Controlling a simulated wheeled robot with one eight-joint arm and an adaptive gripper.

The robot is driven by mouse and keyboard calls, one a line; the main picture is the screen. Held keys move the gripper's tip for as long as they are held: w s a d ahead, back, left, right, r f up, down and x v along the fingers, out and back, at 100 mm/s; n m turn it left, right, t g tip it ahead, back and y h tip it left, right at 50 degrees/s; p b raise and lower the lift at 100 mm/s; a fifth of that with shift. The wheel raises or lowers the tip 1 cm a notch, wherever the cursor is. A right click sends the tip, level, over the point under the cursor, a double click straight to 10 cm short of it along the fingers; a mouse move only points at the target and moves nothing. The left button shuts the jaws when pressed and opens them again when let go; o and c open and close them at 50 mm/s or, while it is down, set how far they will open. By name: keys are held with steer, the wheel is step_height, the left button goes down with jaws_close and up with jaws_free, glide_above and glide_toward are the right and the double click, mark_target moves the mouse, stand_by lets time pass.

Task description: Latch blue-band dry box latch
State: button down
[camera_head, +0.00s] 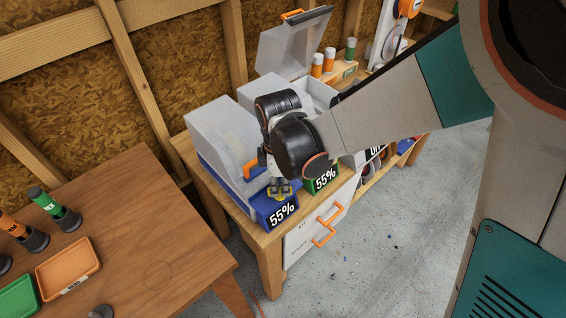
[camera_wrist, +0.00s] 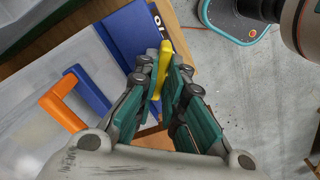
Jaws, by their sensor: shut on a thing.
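The blue-band dry box (camera_head: 225,135) stands on the wooden bench with its pale translucent lid down. An orange handle (camera_head: 250,170) is on its front, and it also shows in the wrist view (camera_wrist: 62,103). A blue front piece with a 55% display (camera_head: 283,213) is below. My gripper (camera_head: 281,190) is at the box's front, pointing down. In the wrist view its fingers (camera_wrist: 163,80) are closed on a narrow yellow piece, apparently the latch (camera_wrist: 166,55), beside the blue front (camera_wrist: 130,35). The fingers hide part of it, so I cannot tell whether it is engaged.
A green-band box with a 55% display (camera_head: 322,178) stands close on the right; a raised lid (camera_head: 292,45) is behind. A wooden table (camera_head: 150,225) with an orange tray (camera_head: 68,268) and spool-like cylinders is at left. Concrete floor (camera_head: 380,250) is open at front right.

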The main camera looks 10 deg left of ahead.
steer(key=m+b, duration=0.1)
steer(key=m, duration=0.4)
steer(key=shift+m, duration=0.3)
steer(key=shift+m+b, duration=0.45)
steer(key=shift+m, duration=1.85)
steer(key=c, duration=1.7)
jaws_free()
